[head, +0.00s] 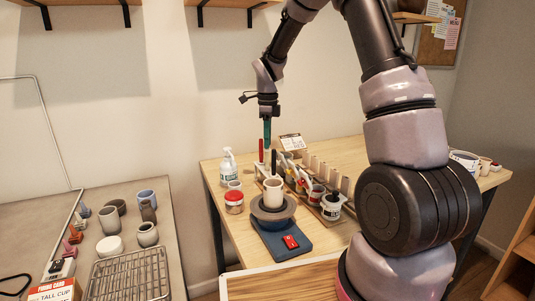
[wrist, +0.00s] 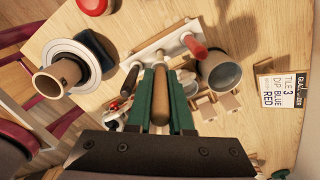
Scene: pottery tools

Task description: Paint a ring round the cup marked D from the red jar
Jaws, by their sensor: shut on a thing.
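My gripper (head: 267,146) points down above the table, with its green fingers shut on a brown wooden handle (wrist: 160,97) in the wrist view. The working end of this tool is hidden. A jar with a red lid (head: 234,197) stands left of the wheel.
A pale rack (wrist: 150,52) with a red handle (wrist: 192,45) and a dark handle (wrist: 130,80) lies below my gripper. The wheel's blue base (head: 275,242) has a red switch (head: 291,242).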

